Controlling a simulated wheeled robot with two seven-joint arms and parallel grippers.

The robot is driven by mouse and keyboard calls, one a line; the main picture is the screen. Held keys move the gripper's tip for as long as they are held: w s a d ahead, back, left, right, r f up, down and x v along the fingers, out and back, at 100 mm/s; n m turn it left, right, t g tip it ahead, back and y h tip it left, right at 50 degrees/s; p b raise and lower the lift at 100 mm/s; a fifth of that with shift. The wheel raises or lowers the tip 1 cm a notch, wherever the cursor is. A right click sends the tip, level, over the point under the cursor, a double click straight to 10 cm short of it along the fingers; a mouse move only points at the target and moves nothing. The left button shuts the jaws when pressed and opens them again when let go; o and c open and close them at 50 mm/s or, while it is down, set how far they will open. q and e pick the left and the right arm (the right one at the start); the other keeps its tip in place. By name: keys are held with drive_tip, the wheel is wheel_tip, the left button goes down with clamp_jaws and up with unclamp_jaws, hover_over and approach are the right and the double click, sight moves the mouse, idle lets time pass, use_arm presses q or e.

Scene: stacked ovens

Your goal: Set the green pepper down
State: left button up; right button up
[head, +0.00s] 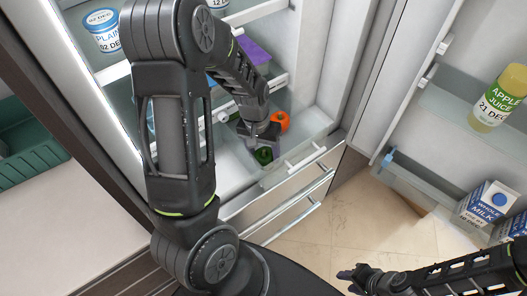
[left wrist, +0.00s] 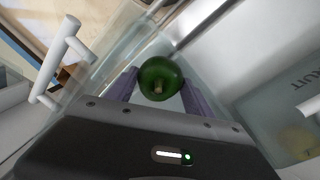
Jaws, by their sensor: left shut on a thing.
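The green pepper (head: 263,155) is at the tips of my left gripper (head: 262,146), inside an open clear drawer (head: 313,126) low in the fridge. In the left wrist view the round green pepper (left wrist: 160,78) sits between the two fingers of the left gripper (left wrist: 160,88), which is shut on it. I cannot tell whether the pepper touches the drawer floor. My right gripper (head: 362,279) is at the bottom of the head view, away from the drawer; its fingers are too small to read.
An orange pepper-like item (head: 281,121) lies close beside the left gripper in the drawer. The open fridge door holds apple juice (head: 498,98) and a milk carton (head: 487,203). A yogurt tub (head: 103,30) stands on an upper shelf. A green crate (head: 28,150) is at the left.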

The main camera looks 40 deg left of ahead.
sight(259, 152)
use_arm(q)
drive_tip(key=shift+f, duration=0.15)
drive_tip(key=o, duration=1.1)
drive_tip(key=r+p, duration=0.1)
drive_tip(key=r, duration=0.1)
drive_tip(key=r+p, duration=0.4)
drive_tip(key=shift+a+r, duration=0.35)
drive_tip(key=shift+r, duration=0.05)
drive_tip(key=shift+s+a+r, duration=0.1)
drive_tip(key=shift+a+r, duration=0.1)
drive_tip(key=shift+r, duration=1.2)
drive_tip(key=shift+s+a+r, duration=0.1)
drive_tip(key=shift+a+r, duration=0.05)
drive_tip(key=shift+r, duration=1.2)
